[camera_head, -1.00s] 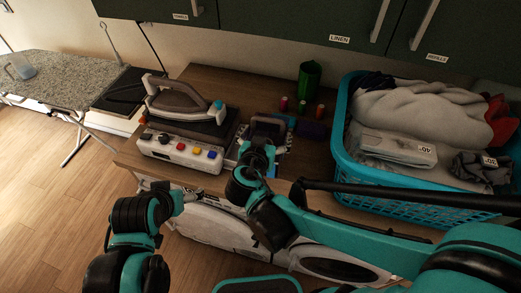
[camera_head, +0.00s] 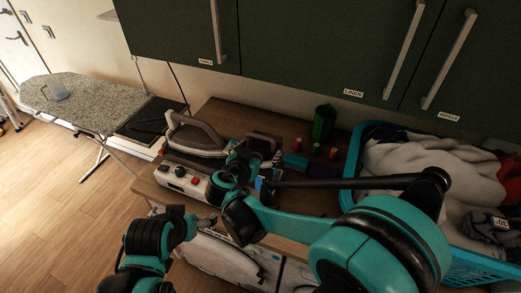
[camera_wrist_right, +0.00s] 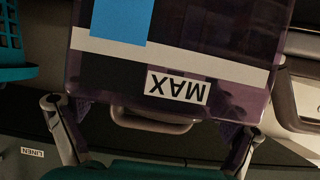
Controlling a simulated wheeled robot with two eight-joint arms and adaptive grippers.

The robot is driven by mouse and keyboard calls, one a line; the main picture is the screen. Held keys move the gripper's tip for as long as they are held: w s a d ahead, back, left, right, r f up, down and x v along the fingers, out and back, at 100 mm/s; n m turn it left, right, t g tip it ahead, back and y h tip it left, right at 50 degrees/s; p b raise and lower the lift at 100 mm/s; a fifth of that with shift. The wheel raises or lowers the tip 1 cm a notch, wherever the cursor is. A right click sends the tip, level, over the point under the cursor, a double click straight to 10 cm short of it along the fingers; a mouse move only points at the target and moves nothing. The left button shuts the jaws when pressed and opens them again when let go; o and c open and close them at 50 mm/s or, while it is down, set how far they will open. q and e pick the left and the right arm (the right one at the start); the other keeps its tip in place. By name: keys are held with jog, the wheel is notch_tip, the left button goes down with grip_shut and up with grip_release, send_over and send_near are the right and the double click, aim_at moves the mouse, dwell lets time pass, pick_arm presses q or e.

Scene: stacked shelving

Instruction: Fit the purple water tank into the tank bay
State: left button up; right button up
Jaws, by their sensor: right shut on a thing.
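In the right wrist view, the purple water tank (camera_wrist_right: 215,38) is see-through, with a white stripe, a blue patch and an upside-down MAX label. In the head view, my right gripper (camera_head: 240,162) is just right of the white ironing station (camera_head: 182,179), and my arm hides most of the tank. The tank bay cannot be made out. My left gripper (camera_head: 203,222) is low, in front of the counter; its fingers are too small to read.
An iron (camera_head: 196,137) rests on the station. A teal laundry basket (camera_head: 352,165) fills the right. Dark cabinets (camera_head: 285,50) hang above. An ironing board (camera_head: 85,104) stands at left.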

jog(key=shift+f+b, duration=2.6)
jog(key=shift+f, duration=0.25)
jog(key=shift+f+b, duration=1.5)
dwell(0.5)
jog(key=shift+r, duration=0.2)
jog(key=shift+r+p, duration=0.95)
jog(key=shift+r, duration=0.1)
jog(key=shift+f+b, duration=0.15)
jog(key=shift+b, duration=0.15)
dwell(1.6)
